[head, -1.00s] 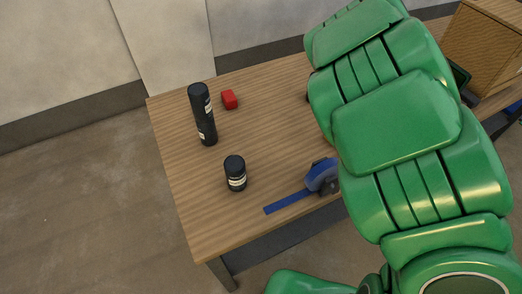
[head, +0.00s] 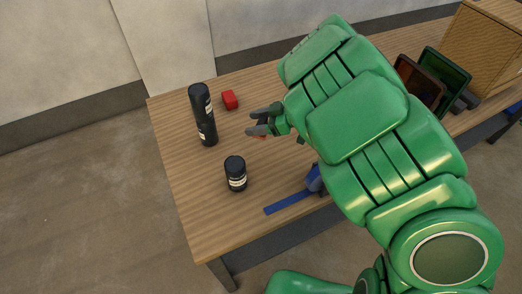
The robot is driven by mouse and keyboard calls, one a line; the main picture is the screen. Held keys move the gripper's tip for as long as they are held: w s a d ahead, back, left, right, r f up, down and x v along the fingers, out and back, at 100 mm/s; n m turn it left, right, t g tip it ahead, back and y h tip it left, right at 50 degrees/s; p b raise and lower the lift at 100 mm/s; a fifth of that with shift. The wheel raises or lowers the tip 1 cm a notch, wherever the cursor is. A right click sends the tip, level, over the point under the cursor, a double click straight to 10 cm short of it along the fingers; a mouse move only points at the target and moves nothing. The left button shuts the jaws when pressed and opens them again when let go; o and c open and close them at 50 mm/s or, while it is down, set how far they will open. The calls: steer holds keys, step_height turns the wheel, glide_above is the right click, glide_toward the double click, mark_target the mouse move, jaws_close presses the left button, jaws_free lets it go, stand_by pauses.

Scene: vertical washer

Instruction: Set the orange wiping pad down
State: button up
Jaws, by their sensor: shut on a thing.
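My gripper (head: 256,124) is over the table (head: 190,190), right of the tall black cylinder and below the red block in the picture. Its dark fingers point left. A small orange-red patch (head: 263,137) shows at the fingers; it fits the orange wiping pad, and the gripper is shut on it. Most of the pad is hidden by the fingers and my green arm. I cannot tell whether it touches the tabletop.
Dark panels (head: 445,75) and a wicker-like box (head: 490,45) are at the right.

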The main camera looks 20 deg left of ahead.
steer(key=shift+s+f, duration=0.25)
steer(key=shift+f, duration=3.75)
steer(key=shift+f, duration=0.65)
steer(key=o, duration=1.1)
steer(key=shift+c, duration=0.2)
steer(key=shift+r, duration=0.5)
steer(key=v, duration=1.2)
steer(key=shift+w+r, duration=0.1)
steer(key=shift+w, duration=0.05)
